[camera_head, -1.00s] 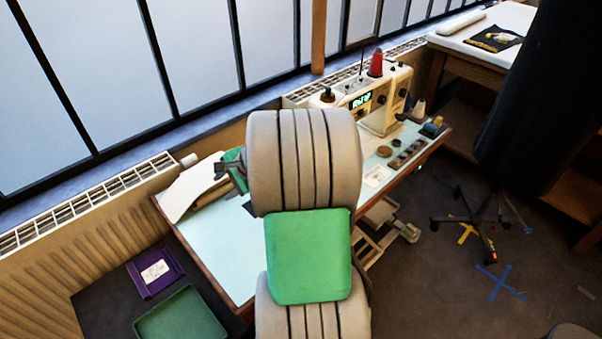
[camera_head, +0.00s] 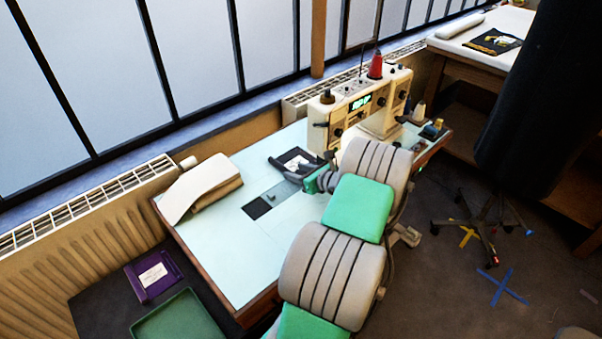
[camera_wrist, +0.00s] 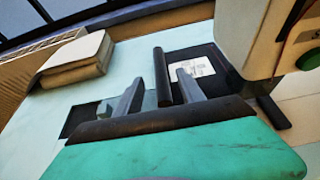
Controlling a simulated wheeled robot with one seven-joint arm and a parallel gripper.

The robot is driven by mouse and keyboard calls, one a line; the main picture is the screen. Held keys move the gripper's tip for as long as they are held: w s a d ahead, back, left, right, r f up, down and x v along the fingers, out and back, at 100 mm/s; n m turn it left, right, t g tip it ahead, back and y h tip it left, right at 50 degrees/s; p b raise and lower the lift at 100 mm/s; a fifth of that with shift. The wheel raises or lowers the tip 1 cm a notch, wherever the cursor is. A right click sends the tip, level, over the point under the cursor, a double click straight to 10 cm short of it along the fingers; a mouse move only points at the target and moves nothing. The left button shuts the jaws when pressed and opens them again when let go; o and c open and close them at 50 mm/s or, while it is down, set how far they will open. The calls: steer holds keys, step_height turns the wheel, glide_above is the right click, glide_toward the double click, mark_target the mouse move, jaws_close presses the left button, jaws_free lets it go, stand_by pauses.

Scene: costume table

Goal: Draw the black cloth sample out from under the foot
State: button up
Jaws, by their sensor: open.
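The black cloth sample (camera_head: 296,161) lies flat on the pale table left of the sewing machine (camera_head: 345,112). It carries a white label and shows in the wrist view (camera_wrist: 212,82), its right part running in beneath the machine head (camera_wrist: 245,35). The foot itself is hard to make out. A dark bar (camera_wrist: 162,75) runs along the sample's left edge. My gripper (camera_wrist: 160,77) is open, low over the table at that edge. The bar shows between its two grey fingers, with no clear contact. In the head view my gripper (camera_head: 288,170) reaches in from the front right.
A dark square (camera_head: 257,208) and a grey plate (camera_head: 279,194) lie left of my gripper. A beige folded cover (camera_head: 205,185) sits at the table's left end. The table (camera_head: 225,245) is bare at front left. A purple box (camera_head: 153,275) and green tray (camera_head: 180,318) stand lower left.

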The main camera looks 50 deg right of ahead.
mark_target(285, 168)
steer(key=x, duration=0.6)
jaws_close()
stand_by(0.4)
